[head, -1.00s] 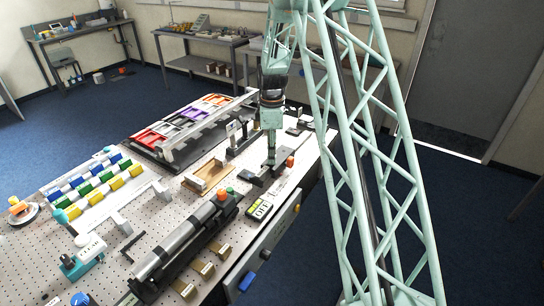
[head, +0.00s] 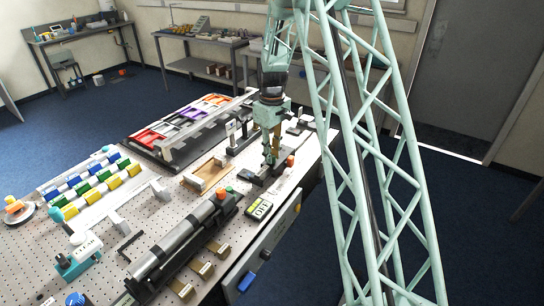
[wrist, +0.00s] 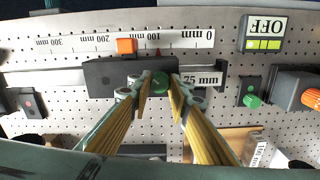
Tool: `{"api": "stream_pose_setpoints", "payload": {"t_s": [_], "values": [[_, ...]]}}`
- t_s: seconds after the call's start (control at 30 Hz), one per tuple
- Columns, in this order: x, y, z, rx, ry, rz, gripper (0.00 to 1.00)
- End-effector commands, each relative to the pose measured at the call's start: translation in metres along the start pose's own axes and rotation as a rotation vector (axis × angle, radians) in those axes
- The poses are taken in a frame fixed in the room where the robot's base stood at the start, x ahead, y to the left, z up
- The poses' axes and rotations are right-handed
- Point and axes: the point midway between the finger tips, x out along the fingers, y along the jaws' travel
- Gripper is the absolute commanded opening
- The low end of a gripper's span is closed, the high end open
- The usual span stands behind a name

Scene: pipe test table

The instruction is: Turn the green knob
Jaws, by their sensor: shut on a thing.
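The green knob (wrist: 160,82) sits on a dark block (wrist: 103,78) that rides on a rail, beside an orange knob (wrist: 126,46). My gripper (wrist: 160,88) has its two fingers on either side of the green knob and is shut on it. In the head view, my gripper (head: 270,162) points down at the dark block near the table's right edge. The green knob is hidden there by the fingers, while the orange knob (head: 290,160) shows just to the right.
A 0–300 mm scale (wrist: 120,40) and a "75 mm" label (wrist: 200,79) lie by the block. A wooden tray (head: 205,178) stands left of my gripper.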

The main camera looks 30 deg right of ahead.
Motion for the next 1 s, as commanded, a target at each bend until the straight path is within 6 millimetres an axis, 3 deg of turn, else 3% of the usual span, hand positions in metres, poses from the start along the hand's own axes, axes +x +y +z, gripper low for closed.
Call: {"api": "stream_pose_setpoints", "payload": {"t_s": [1.0], "values": [[0.0000, -0.0002, -0.0005, 0.750, 0.001, 0.000, 0.07]]}}
